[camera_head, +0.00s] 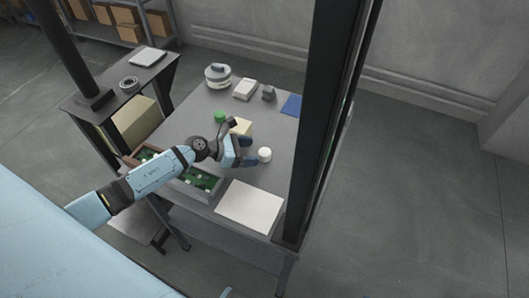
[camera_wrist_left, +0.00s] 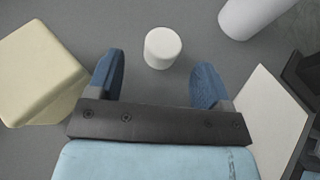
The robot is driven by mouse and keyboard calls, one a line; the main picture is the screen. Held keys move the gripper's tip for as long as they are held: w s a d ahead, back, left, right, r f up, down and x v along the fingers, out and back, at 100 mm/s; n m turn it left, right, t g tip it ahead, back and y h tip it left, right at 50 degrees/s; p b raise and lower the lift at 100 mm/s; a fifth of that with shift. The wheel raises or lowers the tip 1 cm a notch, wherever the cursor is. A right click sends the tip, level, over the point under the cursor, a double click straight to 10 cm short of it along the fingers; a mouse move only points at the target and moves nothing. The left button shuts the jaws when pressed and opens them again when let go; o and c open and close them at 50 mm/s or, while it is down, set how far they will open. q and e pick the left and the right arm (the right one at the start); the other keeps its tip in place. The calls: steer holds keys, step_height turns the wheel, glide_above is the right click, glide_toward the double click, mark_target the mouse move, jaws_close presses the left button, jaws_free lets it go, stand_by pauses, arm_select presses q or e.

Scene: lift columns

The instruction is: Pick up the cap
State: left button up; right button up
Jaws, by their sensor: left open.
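The cap (camera_wrist_left: 162,47) is a small white cylinder standing upright on the grey table. In the wrist view it lies just beyond and between my fingertips, apart from both. In the head view I take the small white cylinder (camera_head: 264,154) in front of the fingers to be the same cap. My left gripper (camera_head: 250,151) is open and empty over the table. Its two blue fingers also show in the left wrist view (camera_wrist_left: 159,80). My right gripper is not in view.
A cream box (camera_wrist_left: 40,70) stands left of the gripper in the wrist view. A larger pale cylinder (camera_wrist_left: 255,15) is at upper right. A white board (camera_head: 250,205) lies near the table front. A dark post (camera_head: 315,130) rises at the right. A tray (camera_head: 197,190) of green boards lies under my arm.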

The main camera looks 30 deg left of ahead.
mark_target(262, 152)
arm_select(q)
steer(key=x, duration=0.4)
steer(key=shift+d+p, duration=0.3)
steer(key=shift+d, duration=0.1)
steer(key=shift+r, duration=0.1)
steer(key=shift+c, duration=0.5)
steer(key=c, duration=0.9)
step_height(262, 152, up, 31)
steer(key=p, duration=0.4)
